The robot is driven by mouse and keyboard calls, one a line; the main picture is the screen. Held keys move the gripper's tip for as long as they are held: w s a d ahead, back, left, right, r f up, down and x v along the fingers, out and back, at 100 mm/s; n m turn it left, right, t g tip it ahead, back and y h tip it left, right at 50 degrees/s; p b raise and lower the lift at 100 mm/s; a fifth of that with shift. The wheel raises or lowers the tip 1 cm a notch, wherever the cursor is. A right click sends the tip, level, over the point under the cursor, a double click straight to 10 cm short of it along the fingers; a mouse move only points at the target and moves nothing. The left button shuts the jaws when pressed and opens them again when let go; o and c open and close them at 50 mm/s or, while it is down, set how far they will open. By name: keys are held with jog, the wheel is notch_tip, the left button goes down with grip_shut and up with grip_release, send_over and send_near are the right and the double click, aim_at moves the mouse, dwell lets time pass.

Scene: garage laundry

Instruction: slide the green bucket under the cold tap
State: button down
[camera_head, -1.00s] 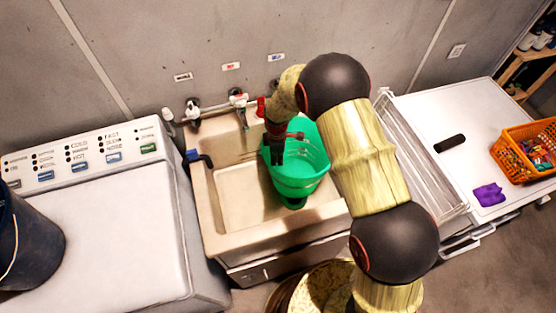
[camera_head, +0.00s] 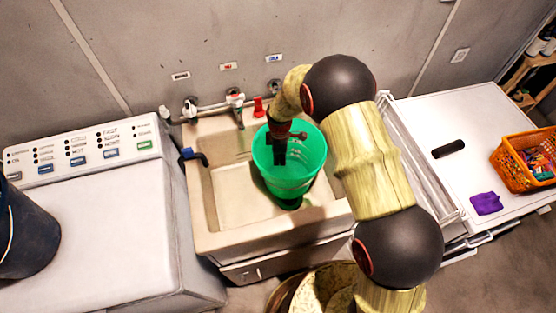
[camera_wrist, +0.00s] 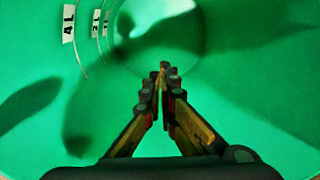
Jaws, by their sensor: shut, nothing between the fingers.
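The green bucket (camera_head: 287,180) stands in the right part of the beige sink (camera_head: 215,205). My gripper (camera_head: 279,158) reaches down into the bucket's mouth from above. Its fingers are shut and hold nothing. In the wrist view the bucket's green inner wall (camera_wrist: 40,60) with volume marks surrounds my gripper (camera_wrist: 163,70), and its fingertips look apart from the wall. A blue-and-white label (camera_head: 275,58) is on the wall at the back right, above a round grey fitting (camera_head: 274,85). The cold tap's spout cannot be made out; my arm and the bucket are in front of that area.
A white tap (camera_head: 236,103) is under the red label (camera_head: 228,66), with a red piece (camera_head: 258,107) beside it. The sink's left part is free. A drying rack (camera_head: 425,160) is at right.

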notch_tip(320, 180, up, 9)
jog(key=p, duration=0.1)
jog(key=shift+a+r, duration=0.15)
jog(key=shift+a, duration=0.1)
jog(key=s+d+r+m+g, duration=0.1)
jog(key=s+d+r+m, duration=0.15)
jog(key=s+m, duration=0.5)
jog(key=s+d+r+m+t, duration=0.2)
jog(key=s+d+r, duration=0.3)
jog(key=r, duration=0.5)
jog(key=s+d+r+m+t, duration=0.2)
jog(key=s+d+r+m, duration=0.3)
jog(key=s+r, duration=0.4)
jog(key=s+d+r+m+t, duration=0.2)
jog(key=s+d+r, duration=0.4)
jog(key=r, duration=0.4)
jog(key=shift+s+r+m+t, duration=0.3)
jog(key=shift+s+r+m, duration=0.1)
jog(key=shift+m, duration=0.45)
